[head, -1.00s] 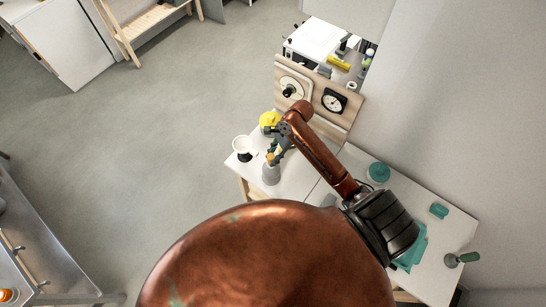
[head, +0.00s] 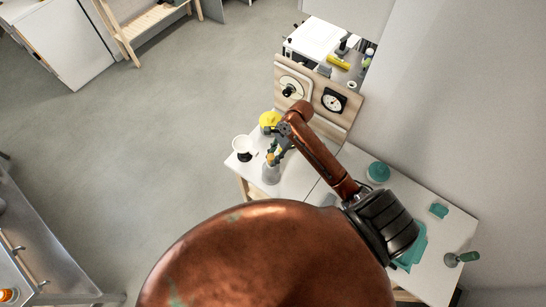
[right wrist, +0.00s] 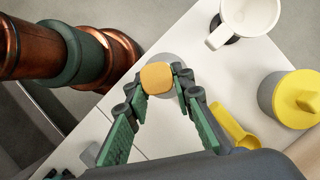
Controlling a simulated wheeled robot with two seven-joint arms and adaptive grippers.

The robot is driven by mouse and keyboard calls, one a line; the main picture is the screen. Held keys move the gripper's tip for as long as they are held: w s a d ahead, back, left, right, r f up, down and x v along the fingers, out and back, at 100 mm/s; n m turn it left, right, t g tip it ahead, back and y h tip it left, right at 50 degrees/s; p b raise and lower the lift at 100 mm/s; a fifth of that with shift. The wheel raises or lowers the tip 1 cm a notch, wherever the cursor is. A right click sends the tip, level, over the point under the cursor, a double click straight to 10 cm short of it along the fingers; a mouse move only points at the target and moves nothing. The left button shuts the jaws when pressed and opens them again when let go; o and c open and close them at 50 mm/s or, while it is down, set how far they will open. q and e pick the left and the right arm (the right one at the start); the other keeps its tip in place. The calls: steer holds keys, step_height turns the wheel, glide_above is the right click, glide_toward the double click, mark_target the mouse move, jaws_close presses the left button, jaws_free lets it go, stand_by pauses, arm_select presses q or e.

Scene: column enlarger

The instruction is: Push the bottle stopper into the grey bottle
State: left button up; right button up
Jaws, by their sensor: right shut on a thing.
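The bottle stopper (head: 271,158) is a small tan-orange cap, also seen from above in the right wrist view (right wrist: 156,77). The grey bottle (head: 271,175) stands upright on the white table directly below it. In the right wrist view only a grey edge of the bottle (right wrist: 171,64) shows behind the stopper. My right gripper (right wrist: 161,80) is shut on the stopper, with a green-padded finger on each side. The stopper is at the bottle's mouth; how deep it sits is hidden. My left gripper is not in view.
A white cup (right wrist: 248,18) on a dark base stands near the bottle. A grey jar with a yellow lid (right wrist: 297,97) and a yellow scoop (right wrist: 232,126) lie close by. A wooden panel with dials (head: 314,92) rises behind. Teal items (head: 379,172) lie on the table's right part.

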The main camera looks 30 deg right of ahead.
steer(key=shift+f, duration=0.5)
stand_by(0.4)
steer(key=shift+r, duration=0.2)
steer(key=shift+r, duration=0.3)
